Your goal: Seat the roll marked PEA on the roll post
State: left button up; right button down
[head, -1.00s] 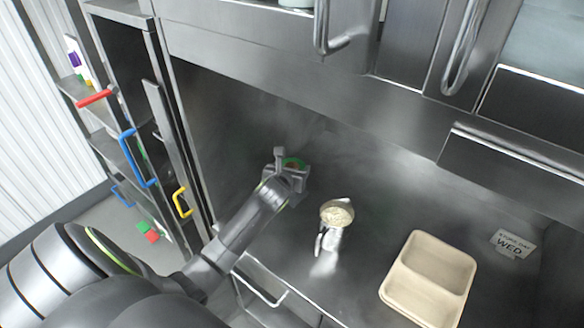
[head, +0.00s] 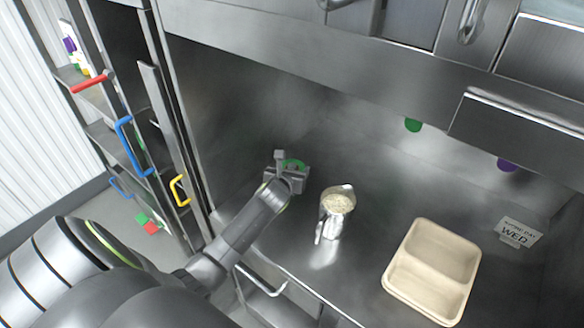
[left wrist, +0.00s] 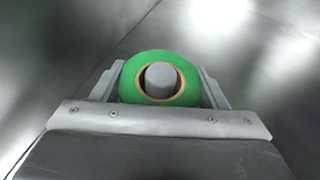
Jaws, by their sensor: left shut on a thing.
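My left gripper (head: 293,170) is shut on a green roll (head: 294,163) at the back left of the steel counter. In the left wrist view the green roll (left wrist: 131,83) sits between the two fingers, with a tan inner rim. A grey round post end (left wrist: 161,80) shows inside the roll's hole, so the roll appears to be around the post. How far down it sits cannot be told. No PEA marking is readable. My right gripper is not in view.
A metal scoop or jug with rice (head: 338,203) stands right of my left gripper. A tan two-part tray (head: 402,293) and a WED sign (head: 519,233) are further right. Shelves with coloured handles (head: 124,145) stand left.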

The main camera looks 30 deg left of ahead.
pick_arm(q)
jog(key=shift+f, duration=0.2)
jog(key=o, duration=1.1)
jog(key=shift+s, duration=0.1)
jog(key=b+v, duration=0.1)
jog(key=v, duration=1.6)
jog(key=shift+s, duration=0.15)
